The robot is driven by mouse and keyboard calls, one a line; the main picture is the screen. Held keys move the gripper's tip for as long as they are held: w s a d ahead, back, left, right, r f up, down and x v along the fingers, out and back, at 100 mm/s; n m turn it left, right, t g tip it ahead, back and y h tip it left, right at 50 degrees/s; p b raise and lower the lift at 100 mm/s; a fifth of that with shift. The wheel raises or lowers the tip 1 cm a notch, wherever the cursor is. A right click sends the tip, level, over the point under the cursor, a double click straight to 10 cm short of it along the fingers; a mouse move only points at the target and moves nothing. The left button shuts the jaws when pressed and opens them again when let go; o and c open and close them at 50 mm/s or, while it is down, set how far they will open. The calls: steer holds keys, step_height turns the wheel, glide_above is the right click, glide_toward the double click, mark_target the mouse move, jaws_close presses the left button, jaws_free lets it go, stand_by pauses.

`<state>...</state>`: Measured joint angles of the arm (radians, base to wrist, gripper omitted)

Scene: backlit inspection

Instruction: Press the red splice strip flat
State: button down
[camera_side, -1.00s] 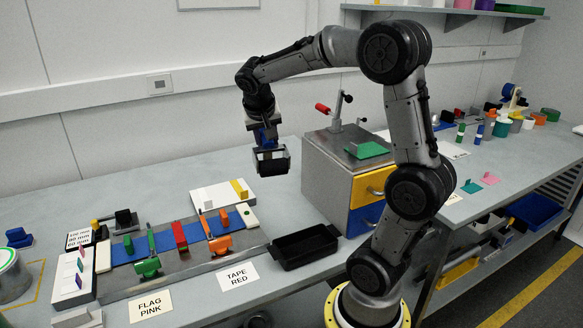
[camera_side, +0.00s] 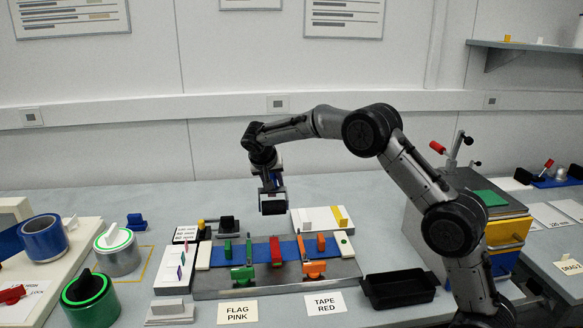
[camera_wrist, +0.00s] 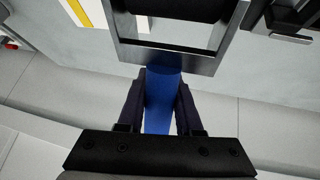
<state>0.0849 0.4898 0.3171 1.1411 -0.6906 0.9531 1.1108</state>
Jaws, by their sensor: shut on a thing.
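The red splice strip (camera_side: 276,251) stands out as a red piece across the blue band (camera_side: 259,249) on the grey board (camera_side: 345,270). Whether it lies flat cannot be told at this size. My gripper (camera_side: 270,180) is shut on the blue handle of a roller-like tool (camera_side: 272,203), held in the air above and behind the board, clear of the strip. In the wrist view my gripper's dark fingers (camera_wrist: 160,105) flank the blue handle (camera_wrist: 161,98); the tool's metal frame (camera_wrist: 170,56) holds a dark part. The strip is not visible there.
Green clamps (camera_side: 242,274) and orange clamps (camera_side: 314,269) rise beside the strip. A black tray (camera_side: 398,290) lies right of the board, near a grey drawer cabinet (camera_side: 425,235). Cards reading FLAG PINK (camera_side: 237,312) and TAPE RED (camera_side: 324,303) lie in front.

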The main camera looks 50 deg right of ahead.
steer(key=shift+a, duration=0.15)
step_height(320, 180, down, 7)
stand_by(0.9)
steer(key=shift+f, duration=0.6)
stand_by(0.9)
steer(key=shift+s+a+f, duration=0.2)
steer(key=shift+s+a, duration=0.25)
steer(key=shift+s, duration=0.05)
stand_by(0.5)
steer(key=shift+s+a+r, duration=0.25)
steer(key=shift+s+a, duration=0.55)
steer(key=shift+a, duration=0.05)
stand_by(0.9)
steer(key=shift+s+a, duration=0.15)
steer(key=shift+a, duration=0.05)
steer(key=shift+s+a+f, duration=0.1)
steer(key=shift+s+a, duration=0.1)
steer(key=shift+s, duration=0.05)
